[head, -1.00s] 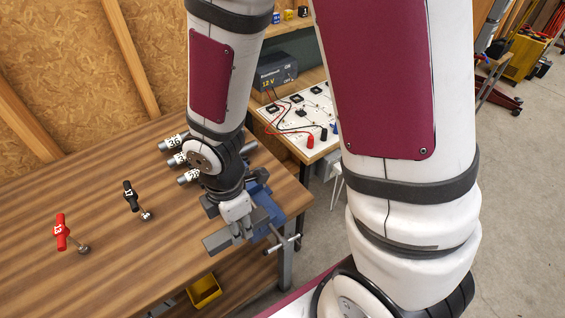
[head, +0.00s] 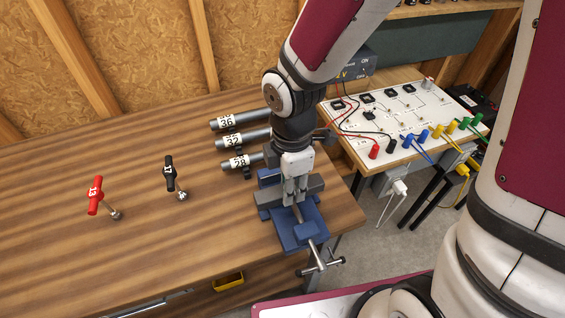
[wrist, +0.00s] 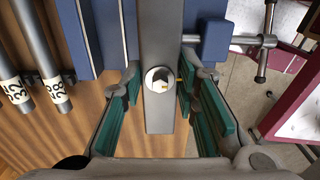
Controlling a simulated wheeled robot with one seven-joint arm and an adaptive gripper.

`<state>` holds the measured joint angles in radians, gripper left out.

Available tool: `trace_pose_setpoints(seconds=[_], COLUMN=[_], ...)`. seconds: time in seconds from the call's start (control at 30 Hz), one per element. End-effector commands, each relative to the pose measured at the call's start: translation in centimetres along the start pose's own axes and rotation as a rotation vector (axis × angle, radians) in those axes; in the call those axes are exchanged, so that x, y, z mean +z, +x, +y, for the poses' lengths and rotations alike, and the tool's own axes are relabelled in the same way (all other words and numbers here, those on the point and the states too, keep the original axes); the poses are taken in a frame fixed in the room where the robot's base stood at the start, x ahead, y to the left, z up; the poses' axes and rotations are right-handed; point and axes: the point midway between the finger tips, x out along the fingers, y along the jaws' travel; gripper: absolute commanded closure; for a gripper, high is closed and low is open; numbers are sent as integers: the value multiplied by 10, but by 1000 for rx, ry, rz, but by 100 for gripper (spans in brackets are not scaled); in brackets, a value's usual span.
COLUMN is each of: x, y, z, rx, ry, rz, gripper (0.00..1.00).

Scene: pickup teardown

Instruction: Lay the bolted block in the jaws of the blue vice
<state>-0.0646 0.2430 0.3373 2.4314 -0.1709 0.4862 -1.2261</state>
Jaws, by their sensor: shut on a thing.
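The bolted block is a grey bar (wrist: 161,118) with a hex bolt head (wrist: 159,79) in its face. In the wrist view my gripper (wrist: 158,90) is shut on it, with green pads at both sides. The blue vice (head: 305,238) is at the table's front right edge, its handle sticking out front. In the head view my gripper (head: 293,197) points down over the vice. In the wrist view the block's far part runs between blue vice parts at left (wrist: 107,35) and right (wrist: 216,35). I cannot tell whether it rests in the jaws.
Several grey cylinders with number labels (head: 240,140) lie just left of my wrist. A red-handled tool (head: 95,195) and a black-handled tool (head: 169,173) are on the table at left. A white circuit board with cables (head: 410,115) stands at right. The table's left front is clear.

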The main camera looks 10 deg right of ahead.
Motion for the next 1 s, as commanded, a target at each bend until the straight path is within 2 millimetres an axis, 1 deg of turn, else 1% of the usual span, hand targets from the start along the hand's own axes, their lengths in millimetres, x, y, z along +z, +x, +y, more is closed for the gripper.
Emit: trace_pose_setpoints(seconds=[0.03, 0.2, 0.3, 0.4, 0.57, 0.7, 0.8, 1.0], x=[2, 8, 11, 13, 14, 14, 14, 14], y=[0, 3, 4, 5, 10, 27, 36, 41], z=[12, 44, 59, 68, 71, 70, 71, 72], rx=[2, 2, 3, 2, 0, -1, 0, 3], ry=[1, 1, 1, 0, -1, -2, -1, 0], rz=[2, 1, 0, 0, 0, -1, -1, -1], gripper=[100, 100, 100, 100, 100, 100, 100, 100])
